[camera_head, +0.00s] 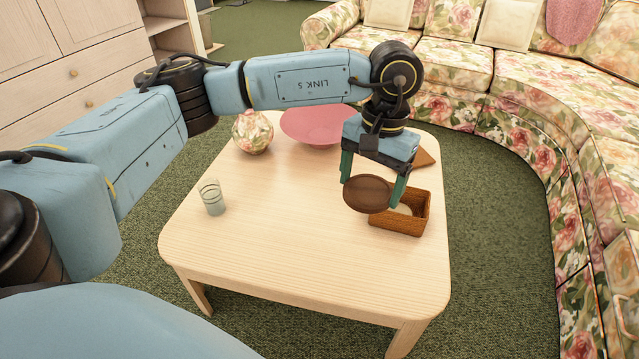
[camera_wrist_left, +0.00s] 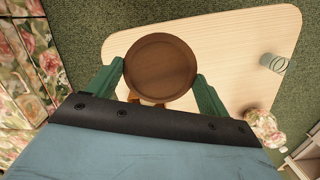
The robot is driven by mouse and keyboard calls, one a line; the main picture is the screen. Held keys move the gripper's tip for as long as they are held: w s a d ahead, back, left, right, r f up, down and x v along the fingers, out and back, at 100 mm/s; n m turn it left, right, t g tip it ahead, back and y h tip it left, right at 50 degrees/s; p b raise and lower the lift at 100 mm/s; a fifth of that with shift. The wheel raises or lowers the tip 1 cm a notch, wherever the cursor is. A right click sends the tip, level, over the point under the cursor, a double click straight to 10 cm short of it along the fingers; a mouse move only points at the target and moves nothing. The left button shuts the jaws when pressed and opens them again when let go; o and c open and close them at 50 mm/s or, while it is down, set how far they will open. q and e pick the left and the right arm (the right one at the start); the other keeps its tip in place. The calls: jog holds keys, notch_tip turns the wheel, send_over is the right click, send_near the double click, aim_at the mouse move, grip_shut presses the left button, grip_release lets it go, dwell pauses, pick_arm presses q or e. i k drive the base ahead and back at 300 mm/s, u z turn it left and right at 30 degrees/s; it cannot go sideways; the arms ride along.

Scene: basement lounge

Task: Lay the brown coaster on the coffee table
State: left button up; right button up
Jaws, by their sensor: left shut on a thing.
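The brown coaster (camera_head: 367,195) is a round, dark wooden disc with a raised rim. My left gripper (camera_head: 374,187) is shut on it and holds it up over the right part of the coffee table (camera_head: 290,235). In the left wrist view the coaster (camera_wrist_left: 160,67) sits between the two green fingers, with the table top (camera_wrist_left: 235,50) beyond it. In the head view the coaster overlaps the left side of a wooden box. My right gripper is in neither view.
The open wooden box (camera_head: 411,225) stands under and behind the coaster. A glass (camera_head: 211,197), a floral ball-shaped vase (camera_head: 253,133) and a pink bowl (camera_head: 318,125) are on the table. The table's front and middle are clear. A floral sofa (camera_head: 530,130) curves behind.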

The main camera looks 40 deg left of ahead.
aim_at(317, 253)
jog(key=u, duration=0.45)
jog(key=k, duration=0.55)
jog(key=u, duration=0.85)
jog(key=i, duration=0.75)
jog(key=z, duration=0.15)
